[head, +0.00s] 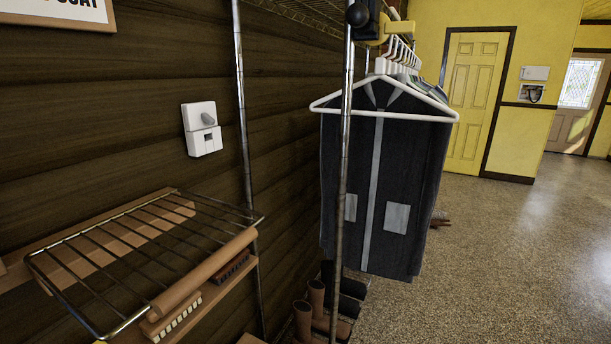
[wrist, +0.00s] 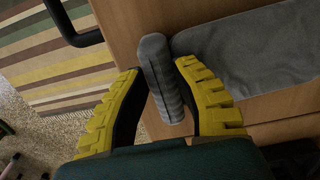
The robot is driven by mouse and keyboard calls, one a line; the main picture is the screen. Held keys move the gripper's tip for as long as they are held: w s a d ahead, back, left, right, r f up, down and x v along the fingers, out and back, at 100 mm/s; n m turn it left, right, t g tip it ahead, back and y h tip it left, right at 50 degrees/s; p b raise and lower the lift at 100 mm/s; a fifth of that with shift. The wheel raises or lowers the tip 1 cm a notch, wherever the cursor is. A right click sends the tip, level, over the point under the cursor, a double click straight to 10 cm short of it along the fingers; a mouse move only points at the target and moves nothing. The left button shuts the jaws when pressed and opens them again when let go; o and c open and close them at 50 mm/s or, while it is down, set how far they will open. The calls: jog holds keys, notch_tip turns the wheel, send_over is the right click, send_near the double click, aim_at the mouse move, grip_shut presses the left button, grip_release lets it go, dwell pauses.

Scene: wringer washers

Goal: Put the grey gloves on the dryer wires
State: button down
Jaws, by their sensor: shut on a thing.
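In the wrist view, my gripper (wrist: 160,98) has its two yellow ribbed fingers around a narrow grey ribbed piece (wrist: 157,62), which looks like part of the grey gloves. A flat piece of grey cloth (wrist: 250,48) lies beside it on a wooden surface; I cannot tell whether the two are joined. In the head view, the dryer wires (head: 145,252) form an empty metal rack at lower left, out from the dark plank wall. My gripper and the gloves do not show in the head view.
Dark garments (head: 390,190) hang on white hangers right of a metal post (head: 345,190). Boots (head: 318,297) stand low behind the post. Brushes (head: 230,267) sit under the wires. In the wrist view, a striped rug (wrist: 50,50) lies left of the wooden surface (wrist: 125,20).

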dwell(0.4)
notch_tip(320, 180, up, 6)
jog(key=p, duration=0.7)
dwell(0.6)
